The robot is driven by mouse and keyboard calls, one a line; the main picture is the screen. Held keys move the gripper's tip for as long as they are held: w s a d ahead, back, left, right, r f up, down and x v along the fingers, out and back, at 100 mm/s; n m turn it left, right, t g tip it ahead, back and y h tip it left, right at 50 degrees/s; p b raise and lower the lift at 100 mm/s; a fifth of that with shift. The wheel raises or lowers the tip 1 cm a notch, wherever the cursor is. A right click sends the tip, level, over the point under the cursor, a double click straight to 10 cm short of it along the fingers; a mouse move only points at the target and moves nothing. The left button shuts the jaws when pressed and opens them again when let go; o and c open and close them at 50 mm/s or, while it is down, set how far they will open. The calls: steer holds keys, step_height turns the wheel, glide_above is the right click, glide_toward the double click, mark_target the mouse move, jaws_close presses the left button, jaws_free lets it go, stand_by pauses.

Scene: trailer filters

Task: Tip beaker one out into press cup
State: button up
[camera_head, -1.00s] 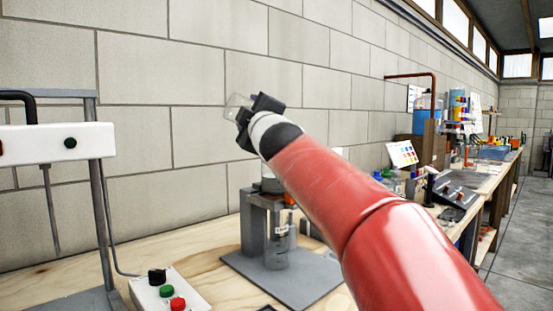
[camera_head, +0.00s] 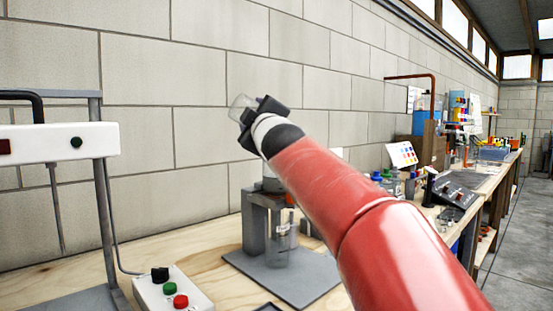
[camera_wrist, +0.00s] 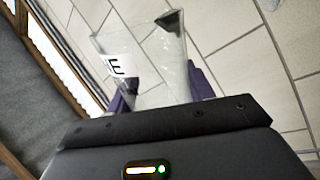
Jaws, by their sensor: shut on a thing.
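My gripper (camera_head: 256,122) is shut on a clear beaker (camera_head: 240,106), raised high in front of the block wall. The beaker also shows in the wrist view (camera_wrist: 150,55), tilted between the two fingers, with a white label ending in "E". Something whitish shows inside it. Below, a grey stand (camera_head: 256,222) on the bench holds a partly hidden cup-like part (camera_head: 272,184), which may be the press cup. My arm covers its right side. A clear glass vessel (camera_head: 281,250) stands under it. The held beaker is well above the stand, apart from it.
A white press frame (camera_head: 60,142) stands at left, with a button box (camera_head: 172,293) before it. The wooden bench (camera_head: 205,252) is bare between the box and the stand. Farther benches with colourful items (camera_head: 402,155) run along the wall at right.

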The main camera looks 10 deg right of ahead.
steer(key=shift+d+f+m, duration=0.15)
steer(key=shift+d+m, duration=0.05)
steer(key=shift+m, duration=0.3)
steer(key=shift+w+d+r+m+h, duration=0.15)
steer(key=shift+d+m+h, duration=0.15)
steer(key=shift+m, duration=0.2)
steer(key=shift+w+d+r+m+h, duration=0.1)
steer(key=shift+d+m+h, duration=0.15)
steer(key=shift+m, duration=0.25)
stand_by(0.6)
steer(key=shift+a, duration=0.1)
stand_by(0.5)
